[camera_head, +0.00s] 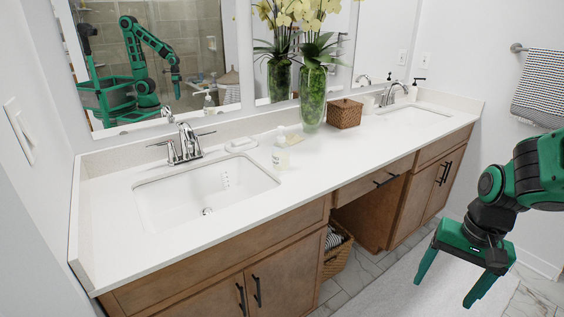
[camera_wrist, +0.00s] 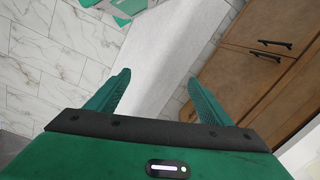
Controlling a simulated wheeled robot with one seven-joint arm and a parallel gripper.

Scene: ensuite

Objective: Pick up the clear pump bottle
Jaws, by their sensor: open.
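A small clear pump bottle (camera_head: 281,153) with a pale top and a light label stands upright on the white counter (camera_head: 330,162), just right of the left sink. A second pump bottle (camera_head: 413,93), with a black pump and a pale body, stands farther back by the right sink. My gripper (camera_head: 443,292) is at the lower right in the head view, in front of the cabinets and far from both bottles. It points down with its fingers apart and empty. In the wrist view my gripper (camera_wrist: 158,76) is over the floor, and neither bottle shows.
A tall green glass vase (camera_head: 312,98) with yellow orchids and a brown woven box (camera_head: 344,114) stand behind and right of the clear bottle. A basket (camera_head: 336,252) sits under the counter.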

